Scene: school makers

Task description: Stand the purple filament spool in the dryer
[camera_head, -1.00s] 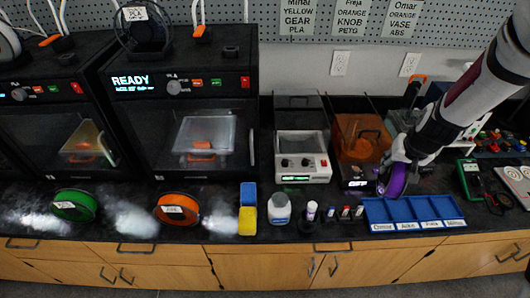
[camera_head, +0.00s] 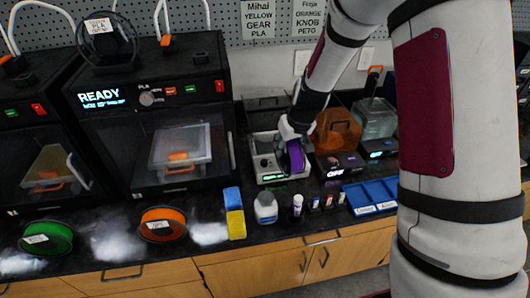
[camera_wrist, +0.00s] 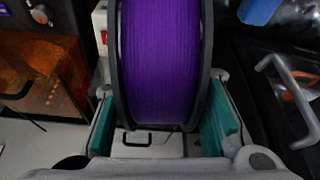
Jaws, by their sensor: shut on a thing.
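The purple filament spool (camera_head: 295,157) is upright on its edge in my gripper (camera_head: 290,132). In the wrist view the purple spool (camera_wrist: 161,60) fills the middle, its dark flanges between my gripper's teal pads (camera_wrist: 163,128). A white box with knobs and a lit display, which looks like the dryer (camera_head: 268,178), stands on the counter. Its lid (camera_head: 266,103) appears raised at the back. The spool overlaps the box's right side in the head view. In the wrist view, parts of the white box (camera_wrist: 101,20) show behind the spool. I cannot tell whether they touch; the box's inside is mostly hidden.
An orange-lidded box (camera_head: 337,130) stands close on the right, and a clear box (camera_head: 375,118) beyond it. A black printer (camera_head: 160,115) stands close on the left. A white bottle (camera_head: 265,208), small bottles and a blue tray (camera_head: 370,193) line the front.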

